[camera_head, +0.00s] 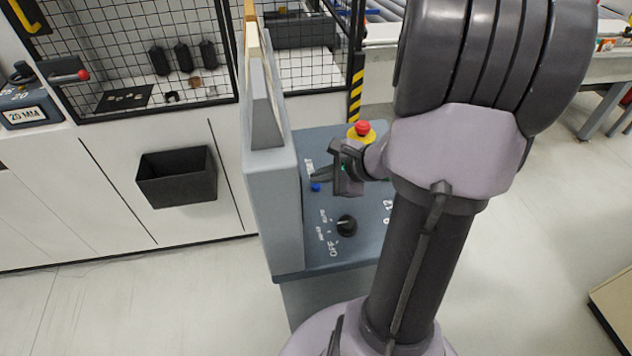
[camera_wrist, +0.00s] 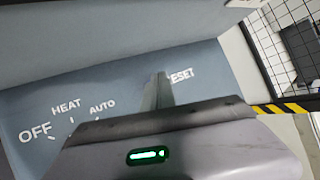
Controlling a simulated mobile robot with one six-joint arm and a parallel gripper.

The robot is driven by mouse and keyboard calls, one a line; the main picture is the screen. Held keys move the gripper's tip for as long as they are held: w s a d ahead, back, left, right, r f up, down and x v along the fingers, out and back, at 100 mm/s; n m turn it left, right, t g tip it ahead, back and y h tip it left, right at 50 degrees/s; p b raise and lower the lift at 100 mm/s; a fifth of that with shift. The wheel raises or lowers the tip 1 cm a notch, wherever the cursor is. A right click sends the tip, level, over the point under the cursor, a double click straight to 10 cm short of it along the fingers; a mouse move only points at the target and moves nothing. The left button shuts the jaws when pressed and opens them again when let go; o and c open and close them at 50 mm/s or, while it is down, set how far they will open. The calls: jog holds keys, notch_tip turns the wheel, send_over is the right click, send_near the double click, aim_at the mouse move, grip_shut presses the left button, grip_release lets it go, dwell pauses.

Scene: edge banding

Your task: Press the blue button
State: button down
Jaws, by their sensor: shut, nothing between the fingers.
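The small blue button (camera_head: 316,187) is on the blue-grey control panel (camera_head: 318,262), below a white label in the head view. My gripper (camera_head: 314,178) is shut and empty, with its fingertips just above the button in that picture. I cannot tell whether they touch it. In the wrist view my closed fingers (camera_wrist: 158,88) point at the panel beside the "RESET" lettering (camera_wrist: 181,75). The blue button is not visible there, probably hidden by the fingers or the gripper body.
A red emergency button (camera_head: 362,128) on a yellow base stands behind my gripper. A black rotary knob (camera_head: 347,225) by "OFF" is nearer the front. A grey upright housing (camera_head: 272,200) borders the panel's left side. A black bin (camera_head: 177,176) hangs further left.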

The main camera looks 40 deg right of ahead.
aim_at(320, 186)
jog(key=shift+r, duration=0.5)
notch_tip(320, 186, up, 5)
jog(key=p, duration=0.4)
dwell(0.6)
